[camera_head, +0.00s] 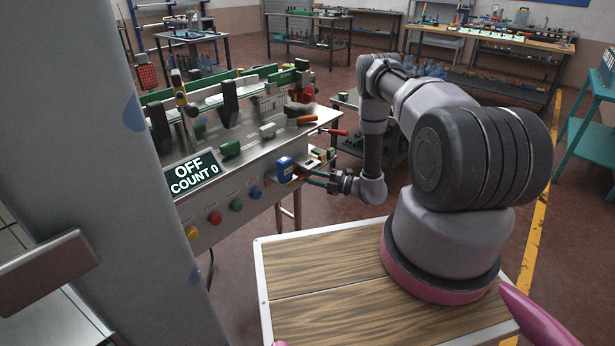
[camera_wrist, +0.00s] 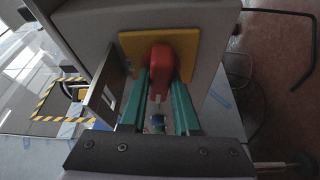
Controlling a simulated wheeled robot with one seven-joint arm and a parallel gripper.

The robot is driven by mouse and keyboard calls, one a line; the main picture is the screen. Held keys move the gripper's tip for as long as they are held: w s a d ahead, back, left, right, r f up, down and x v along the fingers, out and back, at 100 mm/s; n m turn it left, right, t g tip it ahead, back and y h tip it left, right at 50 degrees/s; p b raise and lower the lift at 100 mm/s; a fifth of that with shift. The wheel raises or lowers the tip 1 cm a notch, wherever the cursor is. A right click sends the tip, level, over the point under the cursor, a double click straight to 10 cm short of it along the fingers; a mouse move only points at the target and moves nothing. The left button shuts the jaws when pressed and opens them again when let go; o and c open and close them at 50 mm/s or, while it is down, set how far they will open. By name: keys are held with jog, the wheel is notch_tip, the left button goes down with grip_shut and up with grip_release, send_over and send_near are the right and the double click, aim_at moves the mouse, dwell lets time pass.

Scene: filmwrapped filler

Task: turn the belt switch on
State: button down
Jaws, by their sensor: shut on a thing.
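The belt switch shows in the wrist view as a red handle (camera_wrist: 161,62) on a yellow plate (camera_wrist: 186,43) on a grey housing. My gripper (camera_wrist: 160,82) has its two green fingers shut on the red handle, one on each side. In the head view my gripper (camera_head: 308,175) reaches left to the front right end of the conveyor bench, beside a blue box (camera_head: 285,167). The switch handle is hard to make out there. A dark display (camera_head: 193,174) on the bench reads OFF, COUNT 0.
The steel bench front (camera_head: 228,213) carries yellow, red, green and blue buttons to the left of my gripper. Orange-handled (camera_head: 300,120) and red-handled parts stand near the bench's right end. A grey column (camera_head: 120,170) fills the left foreground.

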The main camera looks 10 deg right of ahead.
jog(key=m+t, duration=0.1)
jog(key=m, duration=0.1)
jog(key=m+t+y, duration=0.1)
jog(key=m, duration=0.1)
jog(key=shift+s+f+m, duration=0.1)
jog(key=shift+f+m, duration=0.1)
jog(key=shift+m, duration=0.2)
jog(key=m, duration=0.2)
jog(key=m+t, duration=0.1)
jog(key=m, duration=0.1)
jog(key=shift+a+m+t, duration=0.1)
jog(key=shift+m+t, duration=0.2)
jog(key=m+t, duration=0.1)
jog(key=m, duration=0.2)
jog(key=m+t+h, duration=0.1)
jog(key=m, duration=0.2)
jog(key=shift+s+f+t+h, duration=0.1)
jog(key=shift+t+h, duration=0.2)
jog(key=shift+t, duration=0.1)
jog(key=shift+a+m+t+h, duration=0.1)
jog(key=shift+m+t+h, duration=0.35)
jog(key=shift+m, duration=0.8)
jog(key=shift+m+t+h, duration=0.35)
jog(key=shift+m+h, duration=0.1)
jog(key=shift+m, duration=1.2)
jog(key=c, duration=0.6)
grip_release()
jog(key=shift+c, duration=0.2)
